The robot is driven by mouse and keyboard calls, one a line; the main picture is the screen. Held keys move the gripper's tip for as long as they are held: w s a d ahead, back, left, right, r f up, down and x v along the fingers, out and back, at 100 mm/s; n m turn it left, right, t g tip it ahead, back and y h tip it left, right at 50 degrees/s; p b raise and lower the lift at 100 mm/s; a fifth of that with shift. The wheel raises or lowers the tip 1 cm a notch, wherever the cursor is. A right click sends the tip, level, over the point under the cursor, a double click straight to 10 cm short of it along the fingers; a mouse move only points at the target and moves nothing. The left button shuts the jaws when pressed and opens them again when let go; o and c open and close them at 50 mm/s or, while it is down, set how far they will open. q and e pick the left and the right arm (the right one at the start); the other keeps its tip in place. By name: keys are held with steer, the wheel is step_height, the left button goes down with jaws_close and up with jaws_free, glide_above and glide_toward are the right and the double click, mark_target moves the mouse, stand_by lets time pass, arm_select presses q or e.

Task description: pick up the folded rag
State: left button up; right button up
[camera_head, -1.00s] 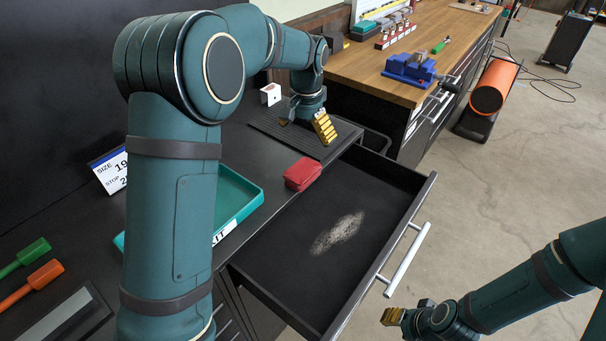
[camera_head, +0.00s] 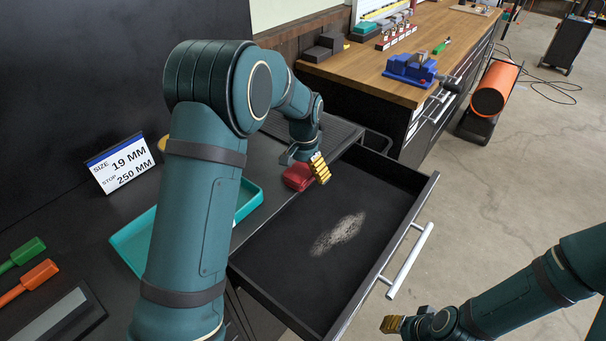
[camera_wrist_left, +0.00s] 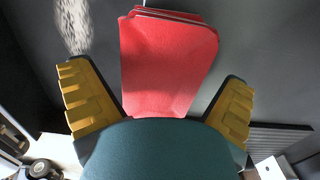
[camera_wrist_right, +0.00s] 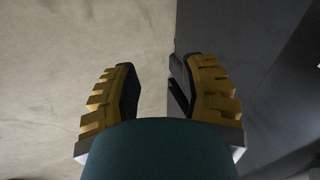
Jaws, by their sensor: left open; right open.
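The folded red rag (camera_head: 297,177) lies on the dark worktop beside the open drawer, partly hidden behind my left gripper (camera_head: 309,170) in the head view. In the left wrist view the rag (camera_wrist_left: 165,60) lies between the two open yellow-padded fingers (camera_wrist_left: 160,100), reaching out beyond their tips; its near end is hidden by my wrist. I cannot tell whether the fingers touch it. My right gripper (camera_head: 398,324) is low at the right, outside the drawer. It is open and empty over the floor in the right wrist view (camera_wrist_right: 160,90).
The open drawer (camera_head: 290,265) holds only a pale dusty patch. A teal tray (camera_head: 125,241) and a size sign (camera_head: 122,163) stand left of the drawer. Green (camera_head: 28,250) and orange (camera_head: 40,272) tools lie at the far left. A blue vise (camera_head: 410,68) sits on the wooden bench.

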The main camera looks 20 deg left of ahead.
arm_select(q)
steer(key=shift+f, duration=0.1)
steer(key=c, duration=1.1)
steer(key=shift+c, duration=0.2)
